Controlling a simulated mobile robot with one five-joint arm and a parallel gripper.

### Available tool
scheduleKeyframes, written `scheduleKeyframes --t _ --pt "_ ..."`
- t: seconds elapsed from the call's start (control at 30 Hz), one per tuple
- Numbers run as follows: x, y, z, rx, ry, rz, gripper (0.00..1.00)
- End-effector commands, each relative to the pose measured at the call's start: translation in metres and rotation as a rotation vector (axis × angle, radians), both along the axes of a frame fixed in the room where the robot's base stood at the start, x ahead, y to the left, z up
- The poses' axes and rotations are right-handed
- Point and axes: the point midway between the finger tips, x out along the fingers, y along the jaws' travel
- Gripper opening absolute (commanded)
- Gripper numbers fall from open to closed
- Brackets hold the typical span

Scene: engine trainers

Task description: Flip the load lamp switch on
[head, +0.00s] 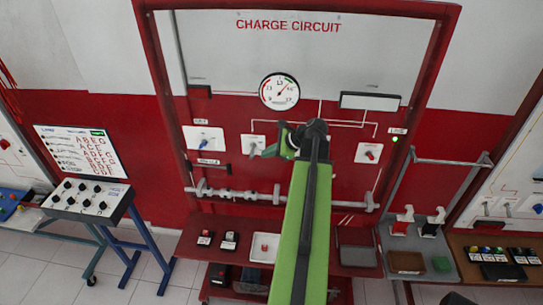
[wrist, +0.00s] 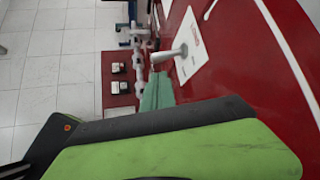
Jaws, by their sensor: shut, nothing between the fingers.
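A charge circuit panel (head: 330,50) with a red frame stands ahead of me. On it, a white plate (head: 253,141) carries a small toggle switch, probably the load lamp switch; its label is too small to read. My gripper (head: 268,152) is shut and empty, just right of this plate's lower part. In the wrist view, the plate (wrist: 188,62) carries a grey toggle lever (wrist: 176,52) sticking out from it. The green fingertips (wrist: 157,92) are close to the lever; I cannot tell if they touch it.
A blue-and-white switch plate (head: 203,139) is left, and a red-knob plate (head: 369,152) right, with a lit green lamp (head: 395,139) beyond. A round gauge (head: 279,92) is above. A metal shaft (head: 235,194) crosses below, over a red bench (head: 190,240) with small boxes.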

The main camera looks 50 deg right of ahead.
Motion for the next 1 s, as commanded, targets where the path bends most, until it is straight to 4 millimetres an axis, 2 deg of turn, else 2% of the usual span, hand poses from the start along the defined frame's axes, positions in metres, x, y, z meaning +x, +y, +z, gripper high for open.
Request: scheduleKeyframes --t 0.03,0.1,0.3,0.67,0.7,0.8,1.0 --pt "0.008 0.001 -0.015 0.0 -0.001 0.002 0.0" --pt "0.017 0.004 -0.023 0.001 0.0 0.002 0.0" --pt "0.035 0.008 -0.035 0.0 0.0 0.001 0.0" --pt "0.038 0.009 -0.035 0.0 0.0 0.001 0.0" --pt "0.039 0.001 -0.035 0.0 0.0 0.001 0.0" --pt "0.038 0.007 -0.035 0.002 0.002 0.001 0.0" --pt "0.034 0.004 -0.034 0.024 0.016 -0.006 0.0"
